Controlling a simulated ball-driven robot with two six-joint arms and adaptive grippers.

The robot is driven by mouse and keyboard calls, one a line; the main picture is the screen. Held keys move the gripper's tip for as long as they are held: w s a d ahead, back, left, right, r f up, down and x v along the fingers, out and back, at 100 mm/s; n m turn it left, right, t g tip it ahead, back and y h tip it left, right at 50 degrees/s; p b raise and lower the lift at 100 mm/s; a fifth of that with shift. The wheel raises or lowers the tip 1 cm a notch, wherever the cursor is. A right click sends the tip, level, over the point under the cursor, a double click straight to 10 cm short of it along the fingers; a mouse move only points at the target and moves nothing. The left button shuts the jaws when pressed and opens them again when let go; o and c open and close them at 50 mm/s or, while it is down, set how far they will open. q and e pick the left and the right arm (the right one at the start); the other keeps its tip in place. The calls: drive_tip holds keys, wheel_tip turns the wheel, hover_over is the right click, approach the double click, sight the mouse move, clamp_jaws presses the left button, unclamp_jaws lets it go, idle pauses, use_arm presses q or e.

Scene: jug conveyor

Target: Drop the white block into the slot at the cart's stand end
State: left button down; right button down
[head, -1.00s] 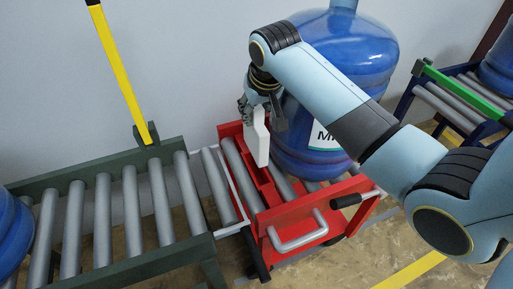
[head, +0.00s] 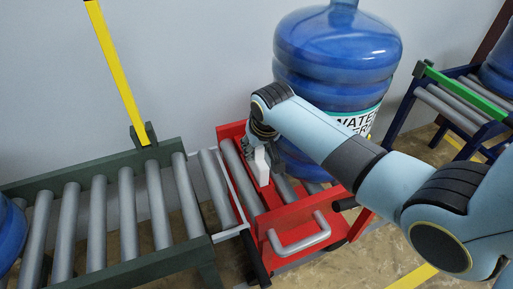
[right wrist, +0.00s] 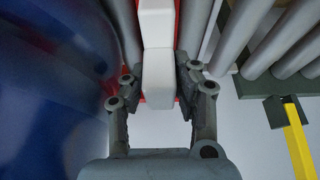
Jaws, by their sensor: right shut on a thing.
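My right gripper (head: 256,146) is shut on the white block (head: 262,168), which is upright over the left end of the red cart (head: 290,216). In the right wrist view, my fingers (right wrist: 161,76) sit on both sides of the white block (right wrist: 157,30), with red cart parts just behind it. The block's lower end is low, close to the red crosspiece at the cart's stand end. I cannot tell whether it is inside the slot, as the slot's opening is hidden. My left gripper is not in view.
A large blue water jug (head: 335,50) stands on the cart close beside my right arm. A green-framed roller stand (head: 95,215) with a yellow post (head: 117,70) adjoins the cart's left end. A blue-framed roller stand (head: 458,110) is at the right.

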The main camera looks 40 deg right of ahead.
drive_tip(key=shift+f, duration=0.15)
drive_tip(key=c, duration=1)
unclamp_jaws()
drive_tip(key=shift+c, duration=0.2)
drive_tip(key=shift+s+r, duration=0.1)
drive_tip(key=shift+r, duration=0.35)
drive_tip(key=p+v, duration=0.3)
drive_tip(key=v, duration=0.8)
drive_tip(key=shift+r, duration=0.2)
drive_tip(key=shift+s, duration=0.15)
